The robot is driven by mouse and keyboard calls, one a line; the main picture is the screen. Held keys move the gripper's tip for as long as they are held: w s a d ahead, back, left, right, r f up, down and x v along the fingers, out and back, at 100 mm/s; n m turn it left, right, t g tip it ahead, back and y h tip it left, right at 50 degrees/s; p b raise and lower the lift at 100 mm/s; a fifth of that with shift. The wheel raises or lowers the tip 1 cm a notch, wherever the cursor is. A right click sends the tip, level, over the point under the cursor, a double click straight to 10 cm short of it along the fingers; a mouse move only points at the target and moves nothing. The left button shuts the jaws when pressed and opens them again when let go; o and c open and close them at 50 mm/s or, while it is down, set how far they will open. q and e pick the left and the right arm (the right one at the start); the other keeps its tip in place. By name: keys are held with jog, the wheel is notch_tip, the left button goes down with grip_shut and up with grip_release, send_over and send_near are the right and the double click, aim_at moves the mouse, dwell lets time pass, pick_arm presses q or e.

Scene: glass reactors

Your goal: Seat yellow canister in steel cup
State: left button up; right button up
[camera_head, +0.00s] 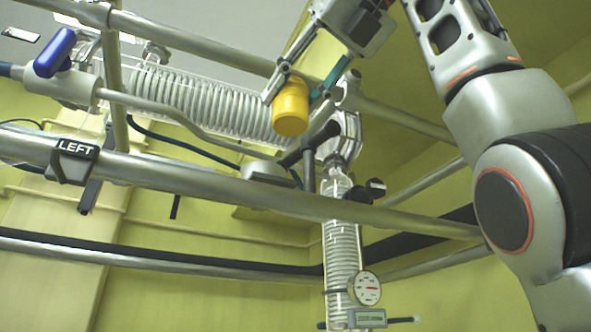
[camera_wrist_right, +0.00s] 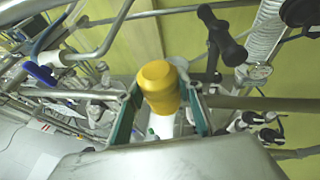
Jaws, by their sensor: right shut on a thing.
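The yellow canister (camera_head: 291,106) is held in the air by my right gripper (camera_head: 297,92), whose two fingers are closed on its sides. The canister hangs tilted below the gripper, in front of the pipes and glass coil. In the right wrist view the canister (camera_wrist_right: 158,84) sits between the teal-edged fingers (camera_wrist_right: 165,100), with its rounded end pointing away. I cannot make out the steel cup for certain in either view. A short round grey part (camera_head: 268,171) lies below the canister among the pipes; I cannot tell whether it is a cup. My left gripper is not in view.
A horizontal glass coil (camera_head: 215,103) lies behind the steel rails. A vertical coil (camera_head: 341,235) with a dial gauge (camera_head: 366,288) stands below. A front rail (camera_head: 250,197) carries a LEFT label (camera_head: 76,149). A blue-handled valve (camera_head: 55,53) is at upper left. Black handles (camera_head: 310,150) stick up near the canister.

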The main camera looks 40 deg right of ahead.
jog(key=shift+w+d+f+p, duration=0.1)
jog(key=shift+w+d, duration=0.25)
jog(key=shift+w, duration=1.25)
jog(key=shift+w+d+f+p, duration=0.15)
jog(key=shift+w+d, duration=0.25)
jog(key=shift+w, duration=1.15)
jog(key=shift+w+d+f+p, duration=0.1)
jog(key=shift+w+d, duration=0.25)
jog(key=shift+w, duration=1.25)
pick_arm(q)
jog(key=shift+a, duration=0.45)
pick_arm(e)
jog(key=shift+w+d, duration=0.15)
jog(key=shift+w, duration=0.65)
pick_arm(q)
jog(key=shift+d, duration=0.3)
pick_arm(e)
jog(key=shift+f, duration=0.1)
pick_arm(q)
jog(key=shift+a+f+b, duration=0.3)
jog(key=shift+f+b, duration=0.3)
jog(key=shift+b, duration=0.05)
pick_arm(e)
jog(key=shift+f, duration=0.55)
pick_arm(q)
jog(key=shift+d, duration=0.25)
pick_arm(e)
jog(key=shift+f, duration=0.1)
